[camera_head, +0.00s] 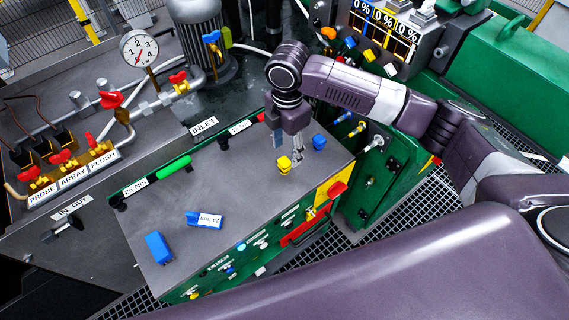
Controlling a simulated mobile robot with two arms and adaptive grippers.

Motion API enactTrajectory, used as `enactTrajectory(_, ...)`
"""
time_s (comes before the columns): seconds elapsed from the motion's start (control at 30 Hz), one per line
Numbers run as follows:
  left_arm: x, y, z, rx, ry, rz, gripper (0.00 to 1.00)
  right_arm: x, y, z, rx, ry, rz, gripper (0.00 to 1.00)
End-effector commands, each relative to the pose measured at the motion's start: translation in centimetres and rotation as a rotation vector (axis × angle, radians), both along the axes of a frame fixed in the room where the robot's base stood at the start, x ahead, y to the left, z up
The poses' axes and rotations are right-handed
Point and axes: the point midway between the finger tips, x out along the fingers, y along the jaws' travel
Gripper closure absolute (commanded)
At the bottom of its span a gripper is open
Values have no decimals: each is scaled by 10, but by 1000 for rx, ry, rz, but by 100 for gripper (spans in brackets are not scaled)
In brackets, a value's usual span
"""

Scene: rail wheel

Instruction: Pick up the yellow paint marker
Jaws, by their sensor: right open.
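A small yellow object (284,166), which looks like the yellow paint marker, stands on the grey top of the green cabinet (215,200). It is small in this view, so its exact shape is hard to tell. My right gripper (287,146) comes in from the right and points down just above the yellow object. Its fingers are open. I cannot tell whether they touch the yellow object or reach around it. My left gripper is not in view.
A blue object (319,142) stands just right of the gripper. A blue block (158,248) and a blue labelled piece (205,219) lie nearer. A green-handled tool (173,167) lies along the far edge. The middle of the top is clear.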

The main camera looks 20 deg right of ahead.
Motion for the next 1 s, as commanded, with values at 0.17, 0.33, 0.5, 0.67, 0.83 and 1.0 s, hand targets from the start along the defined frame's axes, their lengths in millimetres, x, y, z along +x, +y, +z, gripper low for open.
enactTrajectory(0.17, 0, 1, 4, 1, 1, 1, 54, 1, -2, -15, -4, 6, 4, 54)
enactTrajectory(0.33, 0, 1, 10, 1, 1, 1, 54, 4, 0, -32, -3, 4, 2, 54)
enactTrajectory(0.5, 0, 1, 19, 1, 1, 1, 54, 9, 1, -55, -4, 4, 2, 54)
enactTrajectory(0.67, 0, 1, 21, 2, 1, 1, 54, 9, 1, -73, -4, 2, 4, 54)
enactTrajectory(0.83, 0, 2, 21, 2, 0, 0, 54, 9, 1, -76, -3, 0, 4, 54)
enactTrajectory(1.0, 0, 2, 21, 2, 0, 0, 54, 9, 1, -76, -3, 0, 4, 62)
